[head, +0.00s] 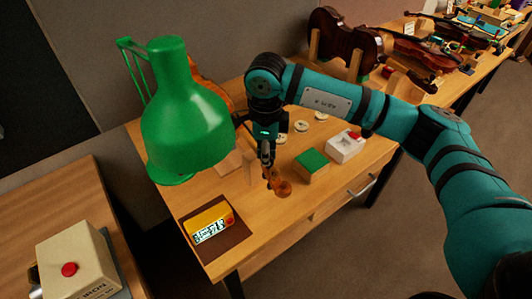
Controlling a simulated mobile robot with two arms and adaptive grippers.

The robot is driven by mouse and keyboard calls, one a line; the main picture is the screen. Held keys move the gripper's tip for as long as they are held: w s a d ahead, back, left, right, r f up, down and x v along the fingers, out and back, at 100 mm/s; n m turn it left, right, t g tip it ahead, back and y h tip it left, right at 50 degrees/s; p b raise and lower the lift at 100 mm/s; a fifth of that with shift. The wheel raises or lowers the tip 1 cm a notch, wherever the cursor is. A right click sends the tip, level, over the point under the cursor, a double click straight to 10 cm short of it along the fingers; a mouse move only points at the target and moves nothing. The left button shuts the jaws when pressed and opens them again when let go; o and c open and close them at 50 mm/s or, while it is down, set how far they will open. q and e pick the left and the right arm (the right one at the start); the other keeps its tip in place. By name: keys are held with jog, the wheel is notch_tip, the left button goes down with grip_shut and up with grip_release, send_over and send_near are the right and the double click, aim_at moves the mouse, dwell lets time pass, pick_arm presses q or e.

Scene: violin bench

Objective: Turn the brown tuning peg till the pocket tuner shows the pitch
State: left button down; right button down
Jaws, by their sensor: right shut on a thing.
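The pocket tuner (210,222) is a yellow box with a lit pale display and a small red part, on a dark brown mat (240,236) at the bench's front left. Its reading is too small to make out. My right gripper (267,168) points down over the bench and is shut on the brown tuning peg, which its fingers mostly hide. An orange-brown rounded wooden piece (282,188), like a scroll, shows just below and right of the fingertips. My left gripper is out of view.
A green lamp (182,110) stands close left of my right gripper. Violins (343,42) stand behind. A red-buttoned box (78,268) sits on another table.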

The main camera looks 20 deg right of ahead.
jog(key=shift+w+f+m+b, duration=0.1)
jog(key=shift+f+m+b, duration=0.1)
jog(key=shift+m+b, duration=0.35)
jog(key=shift+b, duration=0.3)
jog(key=shift+r, duration=0.2)
jog(key=c, duration=1.7)
grip_release()
jog(key=shift+o, duration=0.2)
jog(key=shift+r, duration=0.1)
notch_tip(320, 180, up, 12)
